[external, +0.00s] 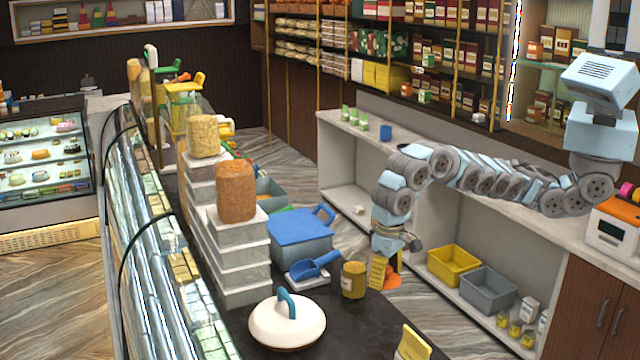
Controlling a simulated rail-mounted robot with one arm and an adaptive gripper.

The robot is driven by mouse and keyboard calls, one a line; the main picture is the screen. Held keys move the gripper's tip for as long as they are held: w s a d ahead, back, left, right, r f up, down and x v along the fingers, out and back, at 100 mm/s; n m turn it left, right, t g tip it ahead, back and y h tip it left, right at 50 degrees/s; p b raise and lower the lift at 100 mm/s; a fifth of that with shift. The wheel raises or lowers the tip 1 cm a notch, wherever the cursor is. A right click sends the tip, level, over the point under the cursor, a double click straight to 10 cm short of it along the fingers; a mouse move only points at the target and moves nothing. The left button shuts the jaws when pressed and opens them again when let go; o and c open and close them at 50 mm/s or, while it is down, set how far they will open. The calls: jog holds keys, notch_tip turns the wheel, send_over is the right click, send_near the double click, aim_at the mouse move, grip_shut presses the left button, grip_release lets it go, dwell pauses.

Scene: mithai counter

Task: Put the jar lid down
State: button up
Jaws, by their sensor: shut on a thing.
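My gripper (386,272) points down just past the right edge of the dark counter, with a yellow finger showing. It is shut on a small orange thing (392,282), which looks like the jar lid. The finger hides part of it, and its exact shape is hard to tell. A mustard-yellow jar (353,280) stands upright on the counter, just left of the gripper and apart from it. I cannot tell whether the jar's top is open.
A white dome with a blue handle (287,322), a blue scoop (316,265) and a blue-lidded tub (300,238) stand on the counter (385,330). Behind my gripper, a low shelf holds a yellow bin (453,266) and a grey bin (488,290). Bare counter shows right of the dome.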

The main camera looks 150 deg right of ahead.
jog(key=shift+w+a+f, duration=0.1)
jog(key=shift+w+f, duration=0.1)
jog(key=shift+w, duration=0.55)
jog(key=p, duration=0.2)
send_over(370, 328)
jog(key=s, duration=0.1)
jog(key=shift+s+a+f, duration=0.1)
jog(key=shift+f, duration=0.95)
jog(key=shift+s+a+f, duration=0.1)
jog(key=shift+f, duration=0.95)
jog(key=shift+w+f, duration=0.25)
jog(key=shift+w, duration=0.15)
jog(key=shift+w+d+f, duration=0.15)
jog(key=shift+w+f, duration=0.05)
jog(key=shift+f, duration=0.2)
jog(key=shift+w+f, duration=0.2)
jog(key=shift+f, duration=0.2)
jog(key=shift+s+d+f+p, duration=0.1)
jog(key=shift+f+p, duration=0.5)
jog(key=shift+f, duration=0.8)
jog(key=shift+f, duration=0.15)
